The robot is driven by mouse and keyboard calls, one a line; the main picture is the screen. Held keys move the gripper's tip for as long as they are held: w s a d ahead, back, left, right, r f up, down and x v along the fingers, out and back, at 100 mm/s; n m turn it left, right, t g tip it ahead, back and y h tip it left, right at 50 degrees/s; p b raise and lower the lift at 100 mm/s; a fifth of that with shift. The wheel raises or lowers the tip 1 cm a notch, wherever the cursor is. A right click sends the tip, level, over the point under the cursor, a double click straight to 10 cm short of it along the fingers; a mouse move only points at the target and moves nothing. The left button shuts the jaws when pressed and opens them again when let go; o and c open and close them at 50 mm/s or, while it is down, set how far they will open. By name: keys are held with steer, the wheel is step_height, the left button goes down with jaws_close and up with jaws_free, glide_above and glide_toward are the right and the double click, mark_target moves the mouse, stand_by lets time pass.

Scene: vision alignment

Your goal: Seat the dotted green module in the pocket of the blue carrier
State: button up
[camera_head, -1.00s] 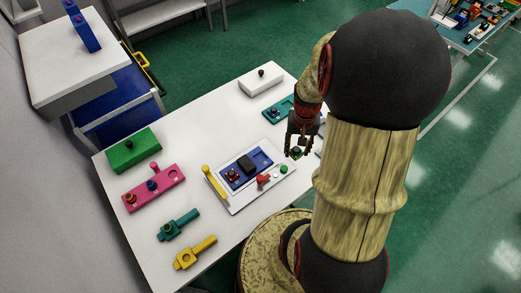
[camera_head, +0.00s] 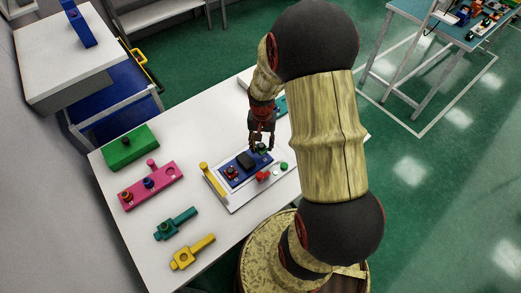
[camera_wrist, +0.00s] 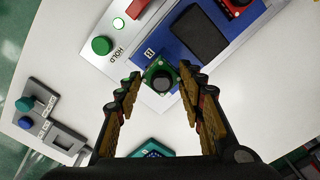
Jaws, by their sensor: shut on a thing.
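The green module (camera_wrist: 160,78) has a square green body and a round black knob. In the head view my gripper (camera_head: 262,143) is over the right end of the blue carrier (camera_head: 233,181), with the module (camera_head: 263,150) below the fingers. In the wrist view the module overlaps the carrier's (camera_wrist: 222,46) end beside a white label. The pocket there is hidden, and I cannot tell whether the module is above or inside it.
The carrier also bears a black block (camera_wrist: 200,30) and a red module (camera_head: 232,172). Its white panel has a green button (camera_wrist: 102,45) and a red switch (camera_head: 263,176). A yellow handle (camera_head: 206,168) stands left. A pink tray (camera_head: 165,178) and green box (camera_head: 130,148) lie further left.

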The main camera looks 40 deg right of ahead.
mark_target(260, 150)
steer(key=shift+w+a+f+b, duration=0.1)
steer(key=shift+w+f+b, duration=0.1)
steer(key=shift+f, duration=0.75)
steer(key=shift+w+a+f+b, duration=0.1)
steer(key=shift+f+b, duration=0.05)
steer(key=shift+f, duration=0.75)
steer(key=shift+f, duration=0.2)
steer(key=o, duration=0.9)
steer(key=shift+r, duration=0.1)
